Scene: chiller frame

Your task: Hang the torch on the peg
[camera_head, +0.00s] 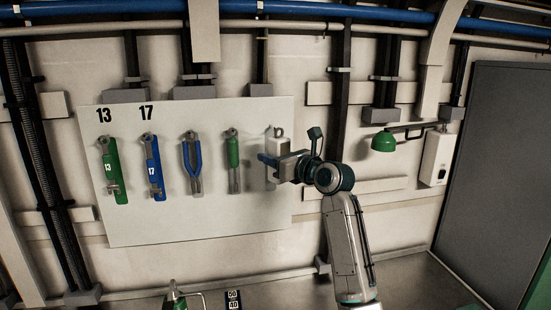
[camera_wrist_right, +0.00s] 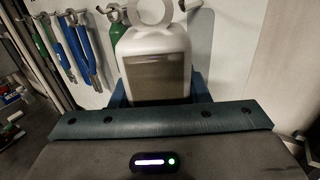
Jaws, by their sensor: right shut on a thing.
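The torch (camera_head: 278,143) is a pale, boxy body with a ring at its top. It is upright in front of the right end of the white board (camera_head: 215,215). My right gripper (camera_head: 277,160) is shut around its lower body. In the right wrist view the torch (camera_wrist_right: 155,45) stands between the blue jaws (camera_wrist_right: 157,95), with its ring (camera_wrist_right: 150,10) cut by the top edge. A pale peg (camera_wrist_right: 189,6) shows close beside the ring; I cannot tell whether the ring is around it. My left gripper is out of view.
Tools hang left of the torch: a green wrench (camera_head: 109,175), a blue wrench (camera_head: 154,170), blue-handled pliers (camera_head: 192,165) and a green-handled tool (camera_head: 233,155). A green lamp (camera_head: 384,141) on an arm projects from the wall at right. The board below the tools is clear.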

